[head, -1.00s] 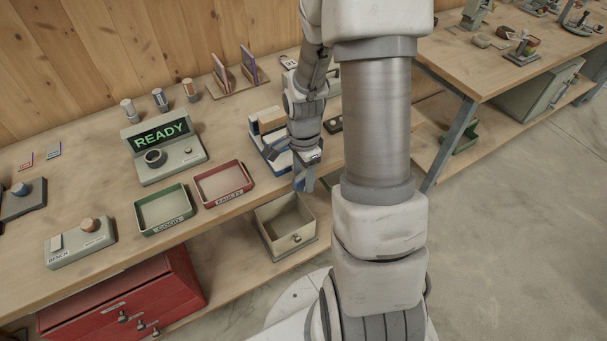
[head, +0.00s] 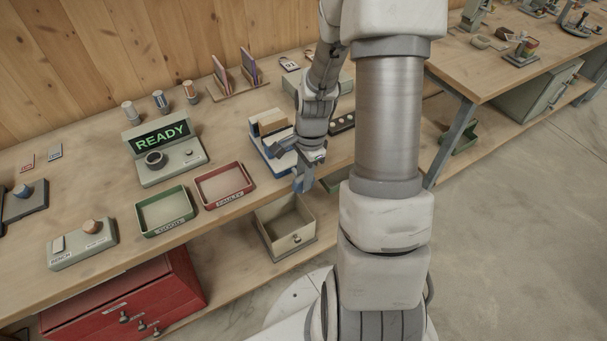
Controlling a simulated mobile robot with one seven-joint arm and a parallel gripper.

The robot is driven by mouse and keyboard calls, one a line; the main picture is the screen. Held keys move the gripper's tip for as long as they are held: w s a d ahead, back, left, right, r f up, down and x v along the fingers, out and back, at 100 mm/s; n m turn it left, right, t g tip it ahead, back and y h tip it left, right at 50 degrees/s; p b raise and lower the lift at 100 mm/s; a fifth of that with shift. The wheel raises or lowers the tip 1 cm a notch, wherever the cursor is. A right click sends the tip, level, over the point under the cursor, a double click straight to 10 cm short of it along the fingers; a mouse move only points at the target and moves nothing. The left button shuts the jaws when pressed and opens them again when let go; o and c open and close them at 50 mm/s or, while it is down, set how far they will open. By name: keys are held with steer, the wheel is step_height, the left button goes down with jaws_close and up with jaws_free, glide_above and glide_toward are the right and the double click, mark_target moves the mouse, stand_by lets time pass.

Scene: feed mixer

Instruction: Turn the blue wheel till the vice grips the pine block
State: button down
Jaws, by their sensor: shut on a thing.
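The vice (head: 258,146), with a blue base and pale grey parts, stands near the front edge of the bench. The pine block (head: 272,122) sits upright at its back part; from here I cannot tell whether the jaws touch it. My gripper (head: 303,186) points down at the front right of the vice, by the bench edge. It is shut on the blue wheel, which is largely hidden behind the fingers and wrist. My arm also covers the right side of the vice.
A red-rimmed FAULTY tray (head: 208,204) and a green GOOD tray (head: 141,219) lie to the left. A box reading READY (head: 172,171) stands behind them. A dark strip with round holes (head: 342,124) lies right of my wrist.

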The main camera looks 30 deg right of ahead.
steer(key=y, duration=0.1)
steer(key=d+y+p, duration=0.1)
steer(key=y, duration=0.1)
steer(key=shift+y, duration=0.3)
steer(key=y, duration=0.3)
steer(key=shift+d+f+y, duration=0.25)
steer(key=shift+f+y, duration=0.05)
steer(key=shift+f, duration=0.05)
steer(key=y, duration=0.1)
steer(key=y+b, duration=0.1)
steer(key=y, duration=0.1)
steer(key=f+y, duration=0.1)
steer(key=shift+w+d+b, duration=0.1)
steer(key=shift+d+b, duration=0.15)
steer(key=shift+b, duration=0.1)
steer(key=shift+d+f+g+y+b, duration=0.1)
steer(key=shift+g+y+b, duration=0.2)
steer(key=shift+y+b, duration=1)
steer(key=shift+y+p, duration=0.3)
steer(key=shift+y, duration=0.2)
steer(key=c, duration=0.7)
jaws_free()
